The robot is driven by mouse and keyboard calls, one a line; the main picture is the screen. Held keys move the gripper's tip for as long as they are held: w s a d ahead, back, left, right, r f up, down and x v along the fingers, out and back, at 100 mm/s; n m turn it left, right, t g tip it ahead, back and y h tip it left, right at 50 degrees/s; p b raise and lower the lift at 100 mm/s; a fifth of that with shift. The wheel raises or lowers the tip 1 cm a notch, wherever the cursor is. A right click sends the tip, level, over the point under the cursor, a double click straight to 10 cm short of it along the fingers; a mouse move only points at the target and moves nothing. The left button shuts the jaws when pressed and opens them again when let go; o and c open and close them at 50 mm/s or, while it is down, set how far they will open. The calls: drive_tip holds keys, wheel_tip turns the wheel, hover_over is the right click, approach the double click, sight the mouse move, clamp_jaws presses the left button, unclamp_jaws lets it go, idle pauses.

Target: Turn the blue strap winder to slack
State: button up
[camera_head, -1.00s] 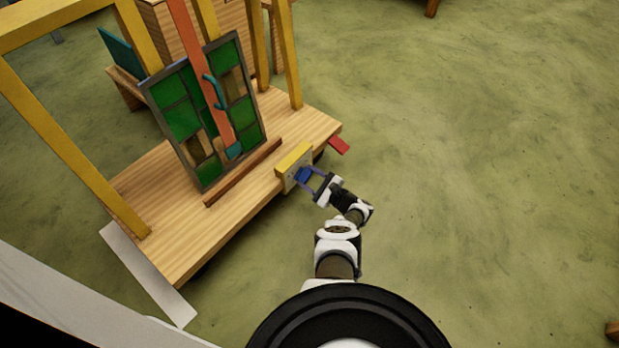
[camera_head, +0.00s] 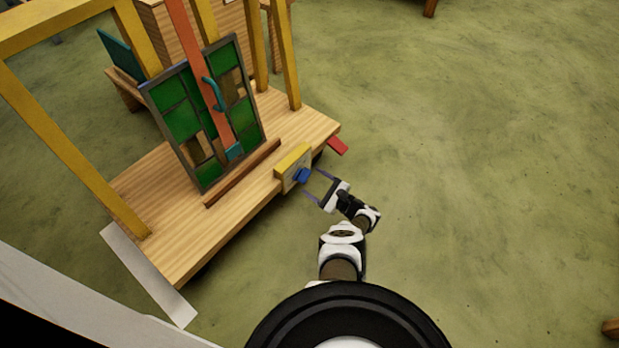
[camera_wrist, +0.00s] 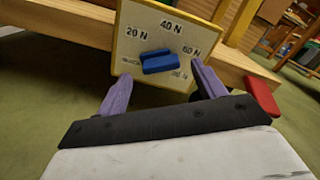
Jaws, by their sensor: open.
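The blue strap winder (camera_head: 302,176) sits on a pale dial plate (camera_head: 289,171) at the cart's front edge. In the wrist view the winder (camera_wrist: 158,61) is a blue bar lying nearly level, slightly tilted. The plate (camera_wrist: 150,20) reads 20 N, 40 N and 60 N; a small label at lower left looks like SLACK, and one at lower right is partly hidden. I cannot tell which end of the bar points. My gripper (camera_head: 316,183) is open and empty, its purple fingers just short of the winder, one toward each side. An orange strap (camera_head: 195,62) runs down the leaded panel.
The green leaded panel (camera_head: 183,118) leans on the wooden cart (camera_head: 165,235) behind a brown ledge (camera_head: 243,173). Yellow posts (camera_head: 72,150) frame it. A red block (camera_head: 338,145) sticks out right of the dial. The floor to the right is clear.

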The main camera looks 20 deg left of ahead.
drive_tip(key=p+v, duration=0.1)
drive_tip(key=v, duration=0.9)
drive_tip(key=shift+d, duration=0.35)
drive_tip(key=shift+s, duration=0.1)
